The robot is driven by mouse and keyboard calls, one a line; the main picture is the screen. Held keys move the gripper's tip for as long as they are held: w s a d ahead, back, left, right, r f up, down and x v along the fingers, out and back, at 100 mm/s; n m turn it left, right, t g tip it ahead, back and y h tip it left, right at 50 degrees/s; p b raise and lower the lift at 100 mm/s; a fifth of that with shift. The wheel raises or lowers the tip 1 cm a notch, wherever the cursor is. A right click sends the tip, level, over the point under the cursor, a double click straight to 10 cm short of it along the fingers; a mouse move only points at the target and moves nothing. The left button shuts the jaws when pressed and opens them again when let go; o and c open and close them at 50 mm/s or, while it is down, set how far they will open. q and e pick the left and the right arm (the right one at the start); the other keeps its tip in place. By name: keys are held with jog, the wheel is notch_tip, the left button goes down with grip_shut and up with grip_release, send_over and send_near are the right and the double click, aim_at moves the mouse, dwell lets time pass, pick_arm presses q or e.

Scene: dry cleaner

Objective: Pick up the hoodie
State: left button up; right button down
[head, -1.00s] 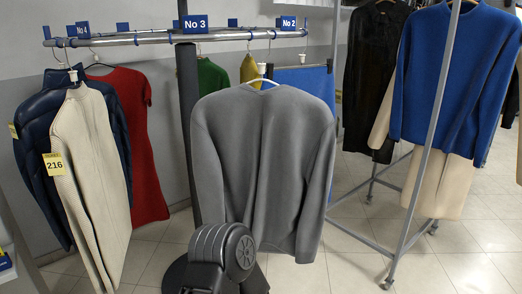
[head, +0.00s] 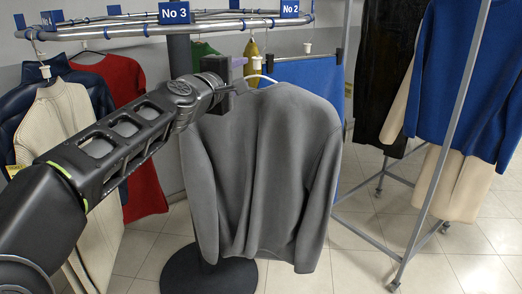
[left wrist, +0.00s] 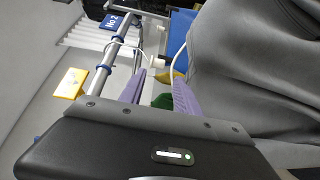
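The grey long-sleeved top, which I take as the hoodie (head: 265,175), hangs on a white hanger (head: 262,79) from the round rail; I see no hood. It fills the right side of the left wrist view (left wrist: 255,70). My left gripper (head: 242,76) is at the hanger, just above the top's left shoulder. In the left wrist view its two purple fingers (left wrist: 158,92) stand apart, with the white hanger close by the right finger. I cannot tell whether they touch it. My right gripper is not in view.
The rail (head: 130,31) carries number signs, including No 3 (head: 173,13). A cream sweater (head: 60,120) and a red garment (head: 140,165) hang at left. A rack with a blue sweater (head: 460,80) stands at right. A dark post rises behind the grey top.

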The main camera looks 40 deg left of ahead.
aim_at(255, 64)
pick_arm(q)
jog(key=shift+s+a+r, duration=0.1)
jog(key=shift+s+r, duration=0.15)
jog(key=shift+r, duration=0.2)
jog(key=shift+x, duration=1.35)
jog(key=shift+f, duration=0.1)
jog(key=shift+x, duration=2.65)
jog(key=shift+f, duration=0.15)
grip_shut()
